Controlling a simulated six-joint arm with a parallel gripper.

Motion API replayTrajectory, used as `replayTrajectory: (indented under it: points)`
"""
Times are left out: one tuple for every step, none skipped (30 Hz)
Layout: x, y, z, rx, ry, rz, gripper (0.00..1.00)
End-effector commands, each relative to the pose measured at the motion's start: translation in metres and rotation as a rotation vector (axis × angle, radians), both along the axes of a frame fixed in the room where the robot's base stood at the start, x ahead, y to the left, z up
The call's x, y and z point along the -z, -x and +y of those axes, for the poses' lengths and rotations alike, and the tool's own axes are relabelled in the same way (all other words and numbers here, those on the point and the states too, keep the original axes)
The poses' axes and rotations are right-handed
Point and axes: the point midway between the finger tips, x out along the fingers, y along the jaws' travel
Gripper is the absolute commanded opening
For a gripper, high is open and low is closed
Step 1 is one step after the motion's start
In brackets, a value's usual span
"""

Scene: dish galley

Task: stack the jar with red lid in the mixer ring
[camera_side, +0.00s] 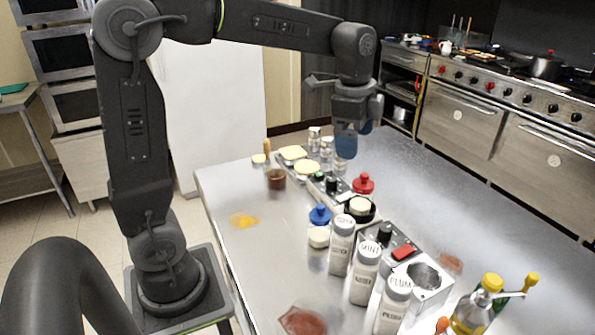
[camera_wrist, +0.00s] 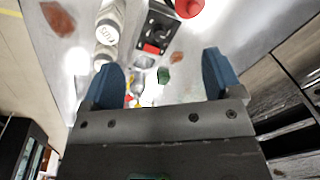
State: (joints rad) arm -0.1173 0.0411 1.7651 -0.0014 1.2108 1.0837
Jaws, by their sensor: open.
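The red-lidded jar (camera_side: 363,183) stands on the steel table; mostly its red knobbed lid shows. A red round thing, probably that lid, is cut by the top edge of the wrist view (camera_wrist: 190,6). In the side view a dark ring (camera_side: 373,213) just in front of it surrounds a cream-topped piece. A second unit with a black knob and red button has a round dark opening (camera_side: 425,274). I cannot tell which is the mixer ring. My gripper (camera_side: 346,150) is open and empty, above the table beyond the red lid; its blue fingers spread in the wrist view (camera_wrist: 162,62).
White labelled shakers (camera_side: 365,272) stand in a row at the front. A blue-lidded jar (camera_side: 320,215) and a brown cup (camera_side: 276,179) stand to the left. Bottles (camera_side: 480,305) stand at the front right. Yellow and reddish spills mark the table. The table's right side is mostly clear.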

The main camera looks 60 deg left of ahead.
Motion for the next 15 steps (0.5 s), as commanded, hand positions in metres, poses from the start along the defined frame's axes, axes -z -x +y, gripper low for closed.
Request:
replayTrajectory:
  points:
    - [-0.007, 0.022, -0.008, -0.085, 0.009, -0.042, 0.85]
    - [-0.009, 0.034, -0.011, -0.142, 0.019, -0.066, 0.85]
    - [-0.011, 0.049, -0.016, -0.217, 0.033, -0.097, 0.85]
    - [-0.011, 0.061, -0.019, -0.275, 0.045, -0.120, 0.85]
    - [-0.011, 0.072, -0.022, -0.331, 0.059, -0.142, 0.85]
    - [-0.009, 0.087, -0.026, -0.406, 0.081, -0.172, 0.85]
    - [-0.008, 0.098, -0.029, -0.461, 0.099, -0.195, 0.85]
    - [-0.006, 0.109, -0.031, -0.514, 0.118, -0.214, 0.85]
    - [-0.002, 0.122, -0.034, -0.582, 0.144, -0.240, 0.85]
    - [0.001, 0.131, -0.036, -0.629, 0.163, -0.257, 0.85]
    - [0.004, 0.140, -0.038, -0.674, 0.183, -0.272, 0.85]
    - [0.009, 0.149, -0.040, -0.727, 0.208, -0.292, 0.85]
    - [0.012, 0.156, -0.041, -0.764, 0.225, -0.302, 0.85]
    - [0.015, 0.161, -0.042, -0.796, 0.240, -0.313, 0.85]
    - [0.019, 0.167, -0.043, -0.833, 0.261, -0.324, 0.85]
